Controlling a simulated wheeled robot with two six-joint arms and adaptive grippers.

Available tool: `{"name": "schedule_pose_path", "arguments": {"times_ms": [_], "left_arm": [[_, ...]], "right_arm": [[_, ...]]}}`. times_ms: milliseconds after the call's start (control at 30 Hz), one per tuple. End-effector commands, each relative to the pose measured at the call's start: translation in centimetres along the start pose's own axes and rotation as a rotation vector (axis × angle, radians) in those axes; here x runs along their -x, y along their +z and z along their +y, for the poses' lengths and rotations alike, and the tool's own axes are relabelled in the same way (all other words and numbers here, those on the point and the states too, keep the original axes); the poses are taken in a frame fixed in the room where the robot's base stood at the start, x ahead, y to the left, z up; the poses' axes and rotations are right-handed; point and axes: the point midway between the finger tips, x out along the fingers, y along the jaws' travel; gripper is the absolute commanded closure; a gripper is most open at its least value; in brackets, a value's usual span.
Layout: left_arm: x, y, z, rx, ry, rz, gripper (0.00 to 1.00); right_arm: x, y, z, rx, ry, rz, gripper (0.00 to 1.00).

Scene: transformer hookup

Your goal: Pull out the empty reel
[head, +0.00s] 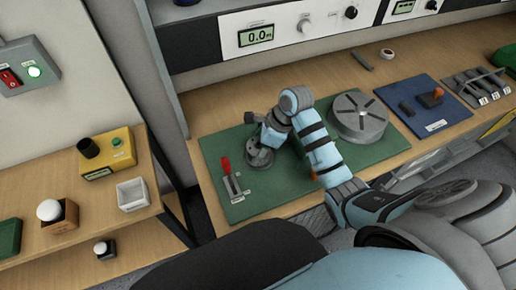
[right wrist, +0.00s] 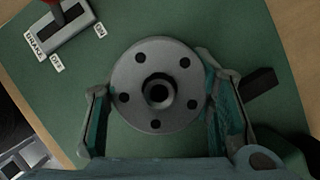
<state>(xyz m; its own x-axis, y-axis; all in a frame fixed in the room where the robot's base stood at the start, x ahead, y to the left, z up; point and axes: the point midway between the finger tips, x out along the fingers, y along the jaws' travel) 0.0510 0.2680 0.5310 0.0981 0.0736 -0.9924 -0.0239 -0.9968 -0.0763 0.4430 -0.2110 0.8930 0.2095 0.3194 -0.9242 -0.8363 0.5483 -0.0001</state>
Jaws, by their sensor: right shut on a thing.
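The reel (right wrist: 135,60) is a grey round piece with a dark central hole and a ring of several small holes in its flange. In the head view it (head: 258,160) is low over the green mat, partly hidden by my gripper. I cannot tell whether it is still seated or slightly raised. My right gripper (head: 266,148) points down at it and is shut on it. In the right wrist view its two fingers (right wrist: 154,85) press on opposite sides of the rim. I see no wire on its flange; its side is hidden. My left gripper is not in view.
A red-handled brake switch (head: 229,172) stands on the green mat (head: 222,147) left of the reel. A large slotted grey disc (head: 358,116) stands to the right. A blue mat (head: 420,122) with small parts lies beyond it. A side shelf (head: 75,205) is at left.

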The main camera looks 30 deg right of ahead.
Motion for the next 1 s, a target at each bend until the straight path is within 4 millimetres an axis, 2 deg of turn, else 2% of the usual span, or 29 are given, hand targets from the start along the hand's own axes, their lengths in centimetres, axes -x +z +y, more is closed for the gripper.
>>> {"name": "schedule_pose_path", "arguments": {"times_ms": [33,233,1000], "left_arm": [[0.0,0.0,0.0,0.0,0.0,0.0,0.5],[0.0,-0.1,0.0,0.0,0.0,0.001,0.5],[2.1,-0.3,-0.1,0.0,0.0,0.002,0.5]], "right_arm": [[0.0,0.0,0.0,0.0,0.0,0.001,0.54],[0.0,0.0,0.0,0.0,0.0,0.001,0.86],[2.3,0.9,0.0,-0.001,0.0,0.0,0.87]]}}
